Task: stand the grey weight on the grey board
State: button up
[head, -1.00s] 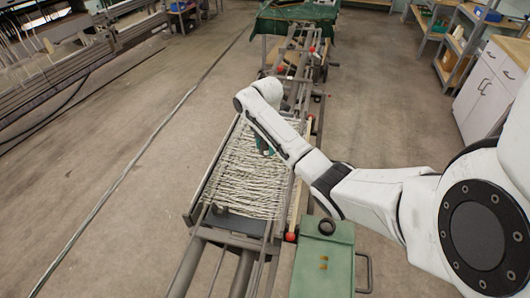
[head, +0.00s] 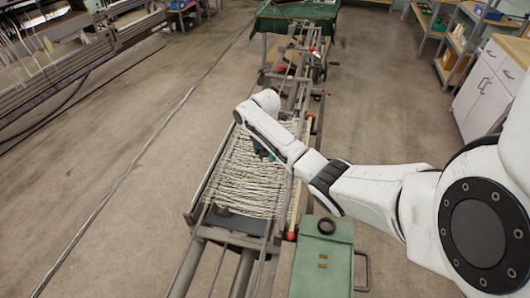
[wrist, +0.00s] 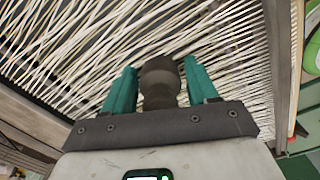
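The grey weight (wrist: 160,82) shows in the wrist view as a dark, rounded cylinder between the two teal fingers. My gripper (wrist: 160,75) appears shut on it, with a finger against each side. In the head view my gripper (head: 262,152) is over the pale threads, mostly hidden behind my arm, and the weight cannot be made out there. A dark grey flat piece (head: 236,222), seemingly the grey board, lies at the near end of the threads, in front of the gripper. Whether the weight touches the threads cannot be told.
White threads (head: 243,187) stretch across a long metal frame. Red knobs (head: 291,236) sit along the frame. Open floor lies to the left.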

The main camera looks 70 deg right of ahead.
jog(key=shift+o, duration=0.9)
notch_tip(320, 180, up, 12)
jog(key=shift+r+b, duration=0.2)
jog(key=shift+b, duration=0.3)
